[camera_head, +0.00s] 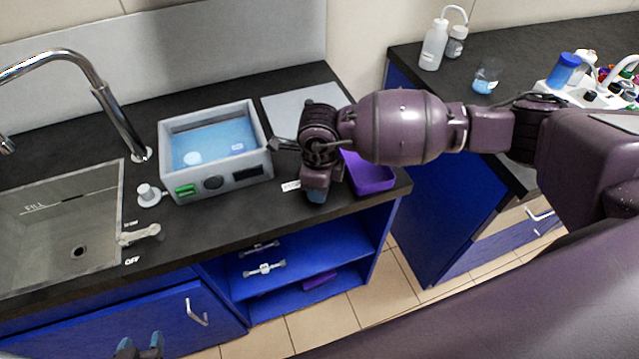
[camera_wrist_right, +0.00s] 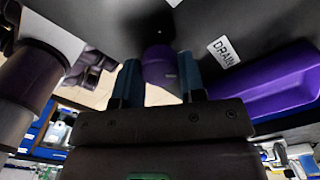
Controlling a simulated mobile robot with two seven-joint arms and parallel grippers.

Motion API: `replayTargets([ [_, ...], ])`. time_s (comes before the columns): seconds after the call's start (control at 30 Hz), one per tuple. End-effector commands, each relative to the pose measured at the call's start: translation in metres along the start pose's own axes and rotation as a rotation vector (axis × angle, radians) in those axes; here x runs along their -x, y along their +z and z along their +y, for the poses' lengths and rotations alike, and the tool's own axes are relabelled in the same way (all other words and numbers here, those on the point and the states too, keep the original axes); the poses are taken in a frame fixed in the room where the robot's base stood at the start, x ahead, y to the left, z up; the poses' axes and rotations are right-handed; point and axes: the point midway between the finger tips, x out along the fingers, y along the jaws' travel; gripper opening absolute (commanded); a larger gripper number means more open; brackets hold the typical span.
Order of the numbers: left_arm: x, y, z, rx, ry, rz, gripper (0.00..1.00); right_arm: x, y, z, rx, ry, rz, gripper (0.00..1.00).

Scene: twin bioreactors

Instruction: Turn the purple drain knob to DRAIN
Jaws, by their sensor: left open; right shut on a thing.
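The purple drain knob (camera_wrist_right: 158,66) sits between the two blue fingertips of my right gripper (camera_wrist_right: 160,80) in the right wrist view, and the gripper is shut on it. The white DRAIN label (camera_wrist_right: 225,50) is just right of the knob there. In the head view my right gripper (camera_head: 316,194) points down at the front of the counter and hides the knob. A small white label (camera_head: 291,186) lies beside it. My left gripper (camera_head: 138,346) is open and empty at the bottom edge, in front of the blue cabinet.
A purple tray (camera_head: 372,176) sits right beside my right gripper. A water bath (camera_head: 216,186) stands to its left, then a sink (camera_head: 60,235) with a faucet. A white valve handle (camera_head: 140,235) is near an OFF label. Open blue shelves (camera_head: 300,262) lie below the counter.

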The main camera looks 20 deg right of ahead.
Motion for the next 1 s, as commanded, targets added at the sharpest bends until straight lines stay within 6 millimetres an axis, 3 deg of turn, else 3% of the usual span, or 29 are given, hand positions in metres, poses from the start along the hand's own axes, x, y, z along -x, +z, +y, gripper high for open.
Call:
replayTargets([
  [0.3, 0.000, 0.000, 0.000, 0.000, 0.000, 0.000, 0.52, 0.001, 0.000, -0.001, -0.003, -0.002, -0.002, 0.14],
  [0.33, 0.000, 0.000, 0.000, 0.000, 0.000, 0.000, 0.52, 0.001, 0.000, -0.001, -0.003, -0.002, -0.002, 0.42],
  [0.47, 0.001, 0.002, 0.000, 0.001, -0.001, -0.003, 0.52, 0.001, 0.000, -0.001, -0.002, -0.001, -0.001, 0.62],
  [0.77, 0.003, 0.005, -0.001, 0.002, -0.002, -0.010, 0.52, 0.002, 0.000, 0.000, -0.001, 0.000, -0.001, 0.63],
  [1.0, 0.004, 0.003, -0.001, 0.001, -0.002, -0.008, 0.52, 0.028, 0.001, -0.001, 0.000, -0.004, -0.003, 0.63],
])
